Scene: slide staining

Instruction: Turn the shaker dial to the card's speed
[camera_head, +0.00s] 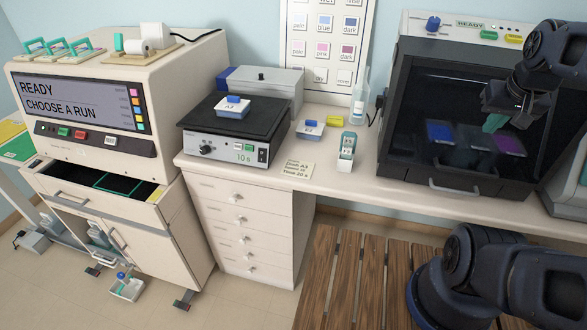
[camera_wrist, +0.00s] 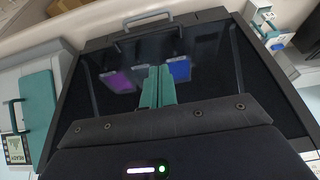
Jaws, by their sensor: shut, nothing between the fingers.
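The shaker (camera_head: 222,150) stands on the bench left of centre in the head view, with a black platform on top. Its dial (camera_head: 205,150) is a dark knob on the front left, beside a small display reading 10 s. A dish marked A3 with a blue handle (camera_head: 233,106) sits on the platform. The card (camera_head: 297,169) lies on the bench right of the shaker; its small print seems to read Dish A3 and a time of 10 s, but the speed line is unclear. My gripper (camera_head: 494,122) is shut and empty, before the dark cabinet, far right of the dial. Its teal fingers (camera_wrist: 157,88) touch each other in the wrist view.
The dark glass-fronted cabinet (camera_head: 408,115) stands at right, with blue and purple panels behind its glass. A blue-handled dish (camera_head: 310,129), a small teal-and-white holder (camera_head: 346,150) and a bottle (camera_head: 359,97) stand between it and the shaker. A staining machine (camera_head: 98,146) is at left.

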